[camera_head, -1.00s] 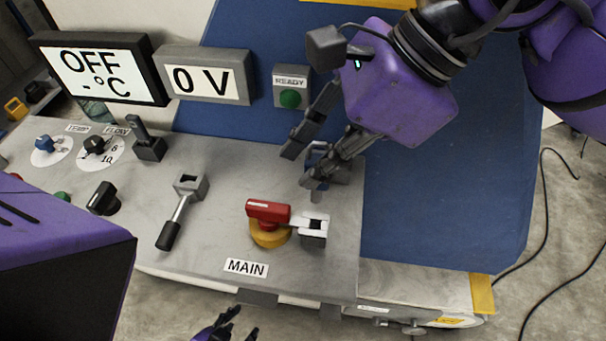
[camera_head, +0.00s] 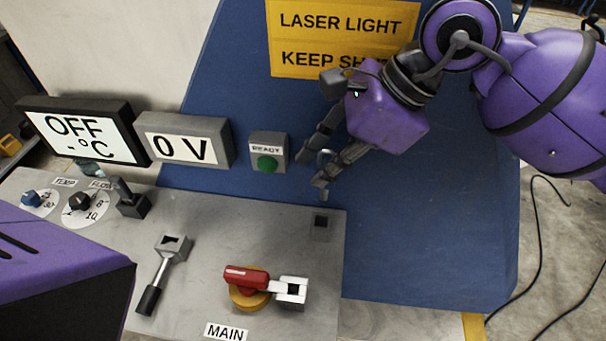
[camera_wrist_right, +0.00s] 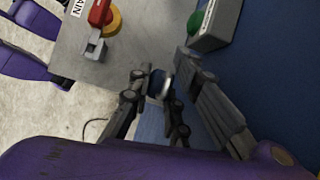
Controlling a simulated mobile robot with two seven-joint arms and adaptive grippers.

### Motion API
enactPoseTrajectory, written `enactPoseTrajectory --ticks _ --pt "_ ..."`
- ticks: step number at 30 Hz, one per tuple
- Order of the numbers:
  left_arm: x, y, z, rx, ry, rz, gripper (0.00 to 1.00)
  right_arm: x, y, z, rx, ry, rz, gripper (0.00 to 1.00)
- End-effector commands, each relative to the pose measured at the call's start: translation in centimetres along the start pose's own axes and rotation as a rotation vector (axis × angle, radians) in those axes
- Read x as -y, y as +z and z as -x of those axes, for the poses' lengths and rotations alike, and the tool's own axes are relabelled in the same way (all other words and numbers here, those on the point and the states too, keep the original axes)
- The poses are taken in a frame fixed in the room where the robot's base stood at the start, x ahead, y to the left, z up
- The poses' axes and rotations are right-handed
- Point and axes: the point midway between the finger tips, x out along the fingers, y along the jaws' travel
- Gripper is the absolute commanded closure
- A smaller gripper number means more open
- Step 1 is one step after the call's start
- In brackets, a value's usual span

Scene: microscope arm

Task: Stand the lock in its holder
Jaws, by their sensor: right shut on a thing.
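My right gripper (camera_head: 320,165) is shut on the lock (camera_head: 325,158) and holds it in front of the blue sloped panel. Only the pale curved shackle and a little of the lock show; the fingers hide the rest. In the right wrist view the shackle (camera_wrist_right: 165,86) shows as a light ring between my right fingers (camera_wrist_right: 155,95). The holder (camera_head: 321,223), a small grey block with a dark square opening, is empty on the grey console, below the gripper in the head view. My left gripper is out of view.
A red switch handle (camera_head: 246,277) on a yellow base, with a pale hasp (camera_head: 291,290), is on the console near the holder. A READY box with a green button (camera_head: 266,163) is left of the gripper.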

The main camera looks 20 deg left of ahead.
Motion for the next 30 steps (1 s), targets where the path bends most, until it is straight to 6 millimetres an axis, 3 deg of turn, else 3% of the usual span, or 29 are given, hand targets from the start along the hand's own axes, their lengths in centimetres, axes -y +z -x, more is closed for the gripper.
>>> enactPoseTrajectory --ticks 7,19,30 --pt "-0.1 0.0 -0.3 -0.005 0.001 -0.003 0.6 -0.1 -0.7 -1.3 0.001 0.003 -0.002 1.0" --pt "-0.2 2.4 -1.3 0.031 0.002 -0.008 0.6 -0.3 -2.5 -4.5 0.002 0.003 -0.002 1.0" --pt "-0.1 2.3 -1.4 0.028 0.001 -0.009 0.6 -0.4 -2.8 -5.0 0.001 0.0 0.0 1.0"
